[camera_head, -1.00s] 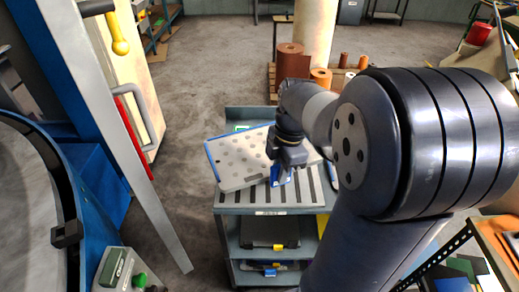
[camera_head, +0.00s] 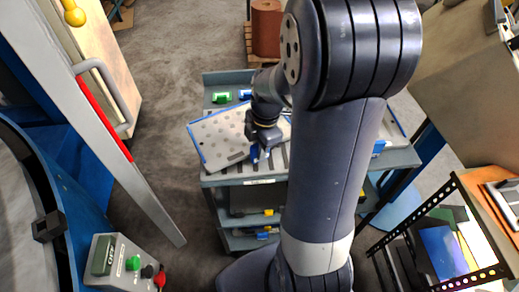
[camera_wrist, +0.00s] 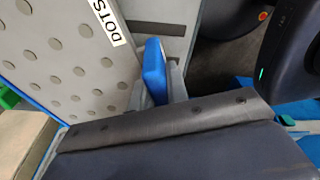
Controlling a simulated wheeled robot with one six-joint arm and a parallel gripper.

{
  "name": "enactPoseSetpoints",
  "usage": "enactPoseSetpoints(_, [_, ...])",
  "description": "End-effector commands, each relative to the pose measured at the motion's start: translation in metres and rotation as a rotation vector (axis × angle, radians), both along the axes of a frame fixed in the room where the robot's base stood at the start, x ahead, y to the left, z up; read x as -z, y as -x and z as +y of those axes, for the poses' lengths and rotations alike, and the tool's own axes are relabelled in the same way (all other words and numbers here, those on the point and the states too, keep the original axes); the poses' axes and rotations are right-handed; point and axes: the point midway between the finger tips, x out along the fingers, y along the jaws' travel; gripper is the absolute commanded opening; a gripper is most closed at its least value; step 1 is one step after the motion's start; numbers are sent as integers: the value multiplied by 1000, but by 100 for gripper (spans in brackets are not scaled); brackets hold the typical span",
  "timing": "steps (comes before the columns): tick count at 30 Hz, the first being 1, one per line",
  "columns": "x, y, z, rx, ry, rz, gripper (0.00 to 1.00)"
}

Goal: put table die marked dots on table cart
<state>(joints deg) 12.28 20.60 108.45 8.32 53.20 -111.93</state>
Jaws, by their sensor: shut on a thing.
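The die marked DOTS is a light grey plate with rows of dark round dots and blue edges (camera_head: 213,133). Its DOTS label and dotted face (camera_wrist: 60,50) fill the upper left of the wrist view. My gripper (camera_head: 258,151) is shut on the die, at its blue tab (camera_wrist: 154,70). The die is over the top of the grey-blue cart (camera_head: 245,181), turned at an angle to it. I cannot tell whether the die touches the slotted top. My arm hides part of the cart's right side.
A green tab (camera_head: 221,98) and a blue tab (camera_head: 245,94) show at the cart's back. Lower shelves hold items with yellow (camera_head: 268,212) and blue tabs. A control box (camera_head: 118,262) and blue machine frame stand left. A rack with plates (camera_head: 440,250) stands right.

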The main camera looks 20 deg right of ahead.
Motion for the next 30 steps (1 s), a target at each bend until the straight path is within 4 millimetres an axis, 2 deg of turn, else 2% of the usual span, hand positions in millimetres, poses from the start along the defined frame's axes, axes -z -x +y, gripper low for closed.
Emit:
enactPoseSetpoints(3, [9, -1, 0, 0, 1, -3, 0])
enactPoseSetpoints(15, [14, -1, 0, 1, 1, -5, 0])
enactPoseSetpoints(16, [13, 0, 0, 0, 0, 0, 18])
enactPoseSetpoints(21, [13, 0, 0, 0, 0, 0, 32])
enactPoseSetpoints(23, [13, 0, 0, 0, 0, 0, 37])
enactPoseSetpoints(30, [12, 0, 0, 0, 0, 0, 37])
